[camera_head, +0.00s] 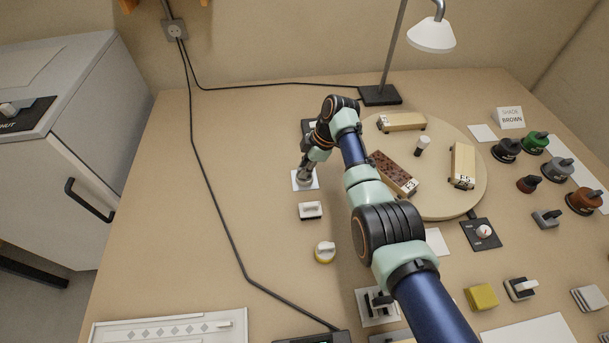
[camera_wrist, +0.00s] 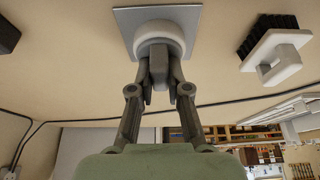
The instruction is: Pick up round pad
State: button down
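The round pad (camera_wrist: 146,38) is a white disc with a grey upright handle, on a grey square plate (camera_wrist: 126,18) in the wrist view. In the head view the plate (camera_head: 297,184) lies left of the turntable, and my gripper (camera_head: 305,177) points down over it, covering most of the pad. In the wrist view my gripper (camera_wrist: 159,88) has its two fingers on either side of the handle. They appear closed against it. The pad appears to rest on the plate; any small gap beneath it cannot be told.
A white-handled brush (camera_head: 311,211) and a yellow-rimmed round item (camera_head: 325,252) lie in front of the plate. The round board (camera_head: 440,205) with wooden and brown blocks is to the right. A black cable (camera_head: 216,187) crosses the bench at the left, with clear surface around it.

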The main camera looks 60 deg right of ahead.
notch_tip(320, 180, up, 20)
jog(key=p, duration=0.7)
jog(key=shift+p, duration=0.3)
